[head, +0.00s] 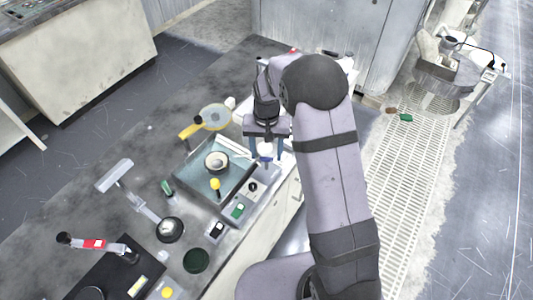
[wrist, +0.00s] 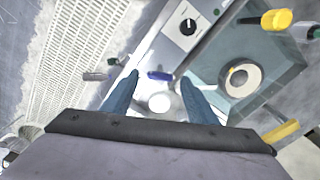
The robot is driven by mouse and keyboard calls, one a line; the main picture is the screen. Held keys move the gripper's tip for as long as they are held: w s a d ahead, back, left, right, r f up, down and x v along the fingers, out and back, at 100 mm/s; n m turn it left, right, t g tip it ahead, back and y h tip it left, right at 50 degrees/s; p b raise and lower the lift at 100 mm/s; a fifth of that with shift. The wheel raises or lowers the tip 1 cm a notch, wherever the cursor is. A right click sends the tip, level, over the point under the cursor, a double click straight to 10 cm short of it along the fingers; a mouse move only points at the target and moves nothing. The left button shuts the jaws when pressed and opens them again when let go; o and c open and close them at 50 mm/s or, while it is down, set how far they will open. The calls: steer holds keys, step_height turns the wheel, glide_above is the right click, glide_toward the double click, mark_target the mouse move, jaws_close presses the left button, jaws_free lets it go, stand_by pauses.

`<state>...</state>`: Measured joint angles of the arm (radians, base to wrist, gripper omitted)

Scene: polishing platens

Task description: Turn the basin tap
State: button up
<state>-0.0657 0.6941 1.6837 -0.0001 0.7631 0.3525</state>
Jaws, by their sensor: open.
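My gripper (head: 266,152) is open and points down at the right corner of the grey basin (head: 188,171). A small white round part (head: 265,148) with a short blue lever, which looks like the basin tap, shows between its fingers. In the wrist view, the blue lever (wrist: 160,76) lies crosswise between the two blue fingertips, with the white round part (wrist: 160,104) nearer the palm. Neither finger visibly touches the lever; its height relative to the fingertips cannot be told. The basin (wrist: 283,72) is to the right, holding a pale round platen (wrist: 240,80).
A control box with a dark knob (wrist: 188,27) stands close beside the tap. A yellow-headed part (head: 215,184) rises at the basin's front, and a yellow-handled disc (head: 213,117) stands behind. A lamp (head: 170,229) and a dark round pad (head: 196,261) occupy the near bench.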

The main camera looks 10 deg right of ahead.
mark_target(266, 158)
steer(key=shift+r+b, duration=0.65)
steer(key=shift+r, duration=2.5)
